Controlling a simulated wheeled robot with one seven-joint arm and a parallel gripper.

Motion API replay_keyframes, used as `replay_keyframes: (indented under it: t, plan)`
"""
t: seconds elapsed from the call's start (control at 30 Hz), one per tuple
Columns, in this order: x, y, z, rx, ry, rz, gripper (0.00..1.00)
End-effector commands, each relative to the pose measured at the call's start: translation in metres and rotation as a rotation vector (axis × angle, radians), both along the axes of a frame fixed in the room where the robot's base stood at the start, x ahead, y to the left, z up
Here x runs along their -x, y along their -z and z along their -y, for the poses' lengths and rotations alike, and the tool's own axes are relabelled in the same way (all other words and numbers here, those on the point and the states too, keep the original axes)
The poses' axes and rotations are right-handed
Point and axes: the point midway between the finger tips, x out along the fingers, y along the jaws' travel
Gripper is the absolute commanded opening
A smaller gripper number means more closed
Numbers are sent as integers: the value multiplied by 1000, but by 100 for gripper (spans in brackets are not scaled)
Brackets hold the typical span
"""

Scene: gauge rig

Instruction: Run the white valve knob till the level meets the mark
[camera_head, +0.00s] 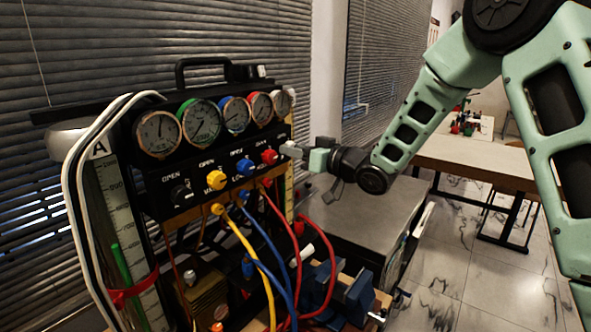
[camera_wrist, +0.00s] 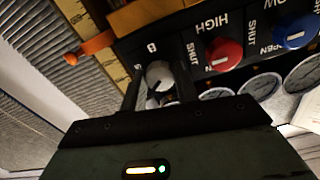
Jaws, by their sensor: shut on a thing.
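The white valve knob (camera_wrist: 159,75) is at the end of the black panel, beside the red knob marked HIGH. My gripper (camera_wrist: 158,82) is shut on it, one dark finger on each side. In the head view my gripper (camera_head: 296,150) reaches the panel's right end from the right and hides most of the knob. At the left, a scale tube (camera_head: 118,190) marked A holds a green column (camera_head: 120,265). A red clamp (camera_head: 132,289) crosses it below the column's top. In the wrist view, an orange marker (camera_wrist: 91,48) sits on a cream scale (camera_wrist: 112,66).
Several round dials (camera_head: 158,134) line the top of the rig. Yellow (camera_head: 216,180), blue (camera_head: 245,167) and red (camera_head: 269,156) knobs sit close together left of my gripper. Coloured hoses (camera_head: 284,235) hang below. A blue vise (camera_head: 345,298) stands lower right.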

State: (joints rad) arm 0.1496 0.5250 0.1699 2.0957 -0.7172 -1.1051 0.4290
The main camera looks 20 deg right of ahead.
Motion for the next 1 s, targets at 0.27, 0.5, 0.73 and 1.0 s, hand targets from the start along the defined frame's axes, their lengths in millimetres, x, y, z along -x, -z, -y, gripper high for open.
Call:
replay_keyframes:
  t: [0.27,0.5,0.73,1.0]
  plan:
    - [0,7,1,215,2,160,8]
    - [0,7,0,399,0,292,8]
    - [0,5,1,560,2,409,8]
    - [0,4,0,698,0,506,8]
